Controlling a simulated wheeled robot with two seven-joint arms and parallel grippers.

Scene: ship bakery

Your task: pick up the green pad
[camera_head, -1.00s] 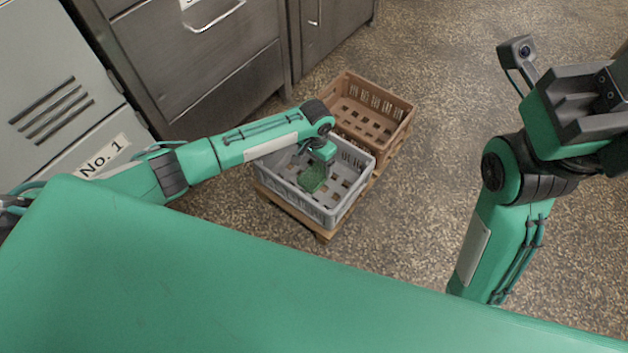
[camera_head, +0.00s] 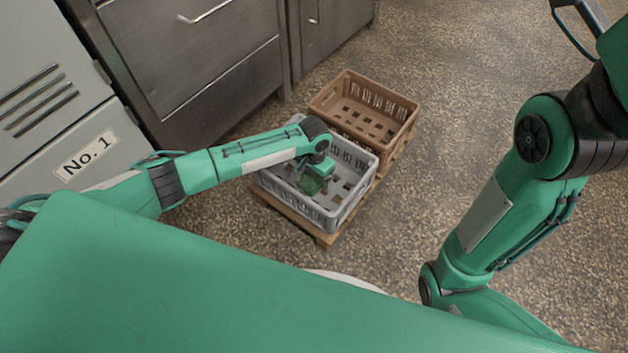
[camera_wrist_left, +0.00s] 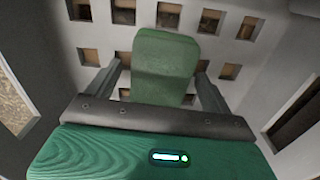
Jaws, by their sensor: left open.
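The green pad (camera_head: 310,185) is in the grey crate (camera_head: 335,214), largely under my left gripper (camera_head: 318,174) in the head view. In the left wrist view the pad (camera_wrist_left: 165,62) is a rounded green block over the crate's slotted floor. My left gripper's two fingers (camera_wrist_left: 157,82) stand apart, one on each side of the pad. I cannot tell whether either finger touches it. My right arm is at the right of the head view, but its gripper is out of the picture.
A brown crate (camera_head: 404,112) adjoins the grey crate at the back. A wooden pallet (camera_head: 323,239) shows under the crates. Metal drawers (camera_head: 205,58) and a grey cabinet marked No. 1 (camera_head: 50,100) stand left. The speckled floor (camera_head: 450,110) is clear to the right.

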